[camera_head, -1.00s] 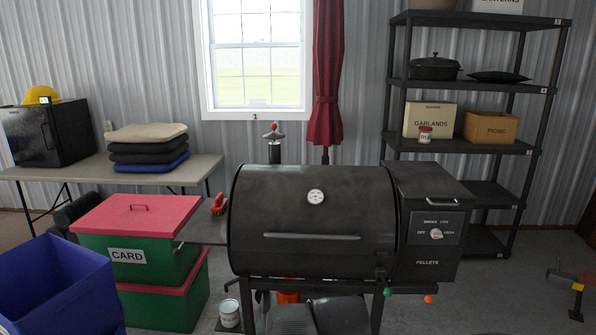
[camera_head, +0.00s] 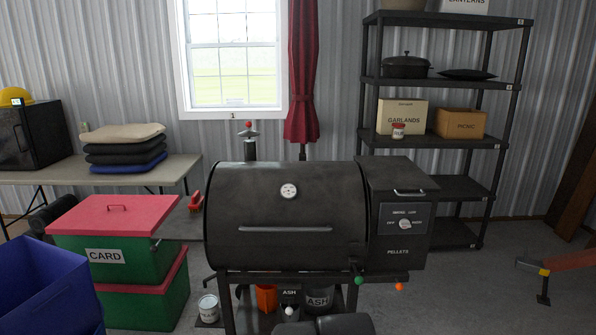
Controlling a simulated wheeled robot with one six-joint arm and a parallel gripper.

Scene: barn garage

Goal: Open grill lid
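The black pellet grill (camera_head: 215,255) stands in the middle of the view. Its barrel-shaped lid (camera_head: 330,195) is closed, with a round white thermometer (camera_head: 289,191) on it. A long horizontal handle bar (camera_head: 285,229) runs across the lower front of the lid. The pellet hopper (camera_head: 398,225) with its dial adjoins on the right. My gripper is not in view. A dark rounded shape at the bottom edge, below the grill, appears to be part of my arm.
Red-and-green storage boxes (camera_head: 135,244) and a blue bin (camera_head: 45,285) stand left of the grill. A folding table (camera_head: 180,168) with cushions is behind them. A black shelf unit (camera_head: 460,146) stands behind on the right. The floor (camera_head: 465,300) at right is mostly clear.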

